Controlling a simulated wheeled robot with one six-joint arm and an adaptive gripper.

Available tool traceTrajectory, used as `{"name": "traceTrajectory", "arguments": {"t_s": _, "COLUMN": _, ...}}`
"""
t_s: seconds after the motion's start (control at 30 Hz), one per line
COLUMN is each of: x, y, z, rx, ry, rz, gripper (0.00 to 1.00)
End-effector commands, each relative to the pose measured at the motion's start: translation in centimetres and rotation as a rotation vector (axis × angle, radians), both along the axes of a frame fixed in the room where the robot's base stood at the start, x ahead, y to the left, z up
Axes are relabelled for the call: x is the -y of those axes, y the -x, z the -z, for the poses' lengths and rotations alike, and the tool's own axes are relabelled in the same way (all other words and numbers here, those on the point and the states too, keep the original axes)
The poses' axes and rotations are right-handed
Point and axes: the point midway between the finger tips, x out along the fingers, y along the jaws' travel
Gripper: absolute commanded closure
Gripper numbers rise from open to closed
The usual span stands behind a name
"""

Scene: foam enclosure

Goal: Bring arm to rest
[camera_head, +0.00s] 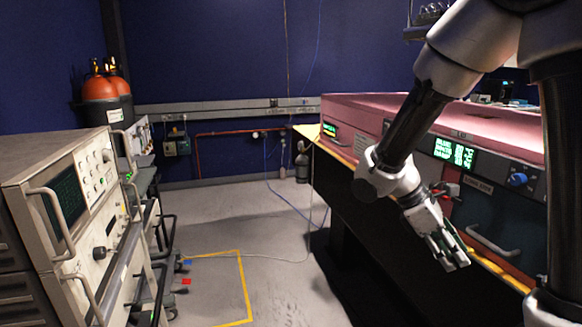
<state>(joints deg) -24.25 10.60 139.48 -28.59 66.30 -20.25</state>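My arm comes in from the upper right of the head camera view and bends down at its elbow. My gripper (449,250) hangs at its end, pointing down and slightly right, in front of the pink-topped bench. The fingers look close together, but their gap is too small to judge. I see nothing clearly held in them. I cannot tell whether the gripper touches the bench front behind it.
The pink foam-topped bench (366,108) with display panels and a handle (493,246) fills the right. A beige instrument rack (40,172) stands at left, with orange cylinders (99,88) behind. Grey floor (215,225) with yellow tape (243,285) and a thin cable lies clear between.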

Motion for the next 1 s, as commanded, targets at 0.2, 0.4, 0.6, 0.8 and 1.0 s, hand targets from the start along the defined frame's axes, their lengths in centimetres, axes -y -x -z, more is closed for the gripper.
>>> {"name": "traceTrajectory", "arguments": {"t_s": 0.2, "x": -0.7, "y": 4.2, "z": -3.6, "rx": 0.429, "ry": -0.274, "rz": 0.583, "gripper": 0.68}}
{"name": "traceTrajectory", "arguments": {"t_s": 0.4, "x": -0.8, "y": 6.8, "z": -7.7, "rx": 0.695, "ry": -0.51, "rz": 0.895, "gripper": 0.68}}
{"name": "traceTrajectory", "arguments": {"t_s": 0.6, "x": 1.0, "y": 8.9, "z": -11.5, "rx": 0.888, "ry": -0.617, "rz": 0.981, "gripper": 0.68}}
{"name": "traceTrajectory", "arguments": {"t_s": 0.8, "x": 2.1, "y": 9.7, "z": -12.9, "rx": 0.972, "ry": -0.634, "rz": 1.011, "gripper": 0.68}}
{"name": "traceTrajectory", "arguments": {"t_s": 1.0, "x": 2.1, "y": 9.7, "z": -12.9, "rx": 0.972, "ry": -0.634, "rz": 1.011, "gripper": 0.68}}
